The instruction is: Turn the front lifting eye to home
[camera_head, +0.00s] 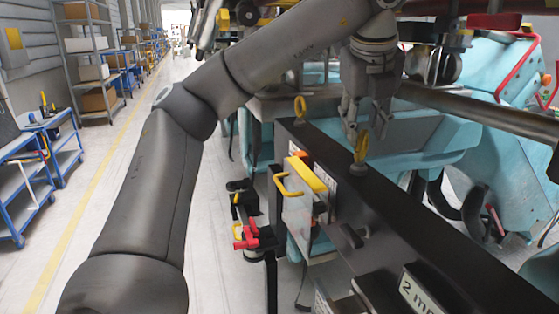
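Two yellow lifting eyes stand on the long black beam. The nearer eye (361,146) is upright on a small round base, its ring turned nearly edge-on to me. The farther eye (300,107) stands at the beam's far left end. I cannot tell for sure which one is called the front eye. My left gripper (352,127) points down just above and behind the nearer eye, its fingertips close to the ring. Whether they touch it, and how far apart the fingers are, I cannot tell. My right gripper is not in view.
The black beam (440,250) runs from the middle to the lower right. A yellow-topped box (306,174) hangs at its left side. A steel tube (480,111) and turquoise train parts (497,62) crowd the right. The aisle floor at left is clear.

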